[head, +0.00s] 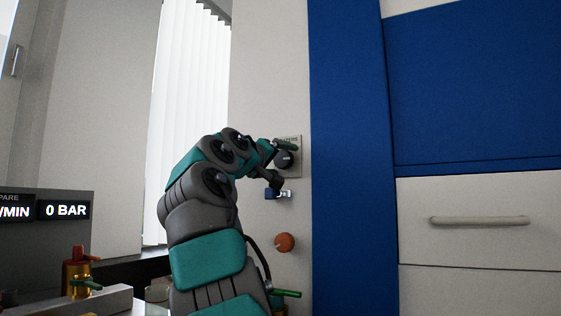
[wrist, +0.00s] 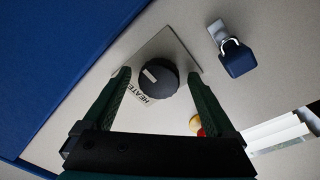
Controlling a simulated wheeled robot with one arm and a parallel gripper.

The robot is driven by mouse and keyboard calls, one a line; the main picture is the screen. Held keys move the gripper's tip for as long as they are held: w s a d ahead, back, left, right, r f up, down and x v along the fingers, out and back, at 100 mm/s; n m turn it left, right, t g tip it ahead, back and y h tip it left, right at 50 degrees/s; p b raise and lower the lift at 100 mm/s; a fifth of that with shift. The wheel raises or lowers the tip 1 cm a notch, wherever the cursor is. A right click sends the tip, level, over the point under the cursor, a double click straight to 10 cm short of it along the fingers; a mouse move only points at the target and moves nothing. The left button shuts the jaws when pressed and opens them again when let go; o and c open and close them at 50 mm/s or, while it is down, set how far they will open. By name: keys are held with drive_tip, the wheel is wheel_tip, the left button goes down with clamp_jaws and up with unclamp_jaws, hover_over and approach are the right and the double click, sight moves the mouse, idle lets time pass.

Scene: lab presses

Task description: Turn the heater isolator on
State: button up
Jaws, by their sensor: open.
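The heater isolator is a round black knob (wrist: 160,80) on a pale square plate (wrist: 170,45) lettered "HEATE…", partly cut off by my finger. A short white mark shows on the knob's face. In the head view the knob (head: 285,160) sits on the pale wall panel, partly behind my gripper. My gripper (wrist: 158,74) is open, with one dark green finger on each side of the knob. A gap shows between each finger and the knob in the wrist view; I cannot tell whether the tips reach its depth.
A blue padlock (wrist: 236,60) hangs from a metal hasp (wrist: 218,31) beside the plate; in the head view it is just below the knob. An orange knob (head: 284,242) is lower on the panel. A blue strip (head: 345,150) borders the panel at right. Brass valves (head: 78,275) stand lower left.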

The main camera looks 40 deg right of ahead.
drive_tip(key=shift+a, duration=0.1)
drive_tip(key=b+v, duration=0.1)
drive_tip(key=v, duration=0.6)
drive_tip(key=shift+a, duration=0.25)
drive_tip(key=shift+s+f, duration=0.15)
idle(0.5)
drive_tip(key=s+a+f+n+g+y+p, duration=0.2)
drive_tip(key=f+y+p, duration=0.45)
drive_tip(key=f, duration=1.95)
drive_tip(key=s+a+f+g+y, duration=0.25)
drive_tip(key=s+a+f, duration=0.25)
drive_tip(key=f, duration=0.3)
drive_tip(key=s+a+f+g+y, duration=0.1)
drive_tip(key=s+a+f+y, duration=0.35)
drive_tip(key=f, duration=0.25)
drive_tip(key=s+a+f+n+g+y+p, duration=0.1)
drive_tip(key=s+a+f+y, duration=0.1)
drive_tip(key=s+a+f, duration=0.4)
drive_tip(key=s+a+f+n+g+y+p, duration=0.1)
drive_tip(key=s+a+f, duration=0.6)
drive_tip(key=s, duration=0.7)
drive_tip(key=shift+a+f+n+g+y+p, duration=0.2)
drive_tip(key=shift+a+n+g+y+p, duration=0.1)
drive_tip(key=shift+a+g+y+p, duration=0.35)
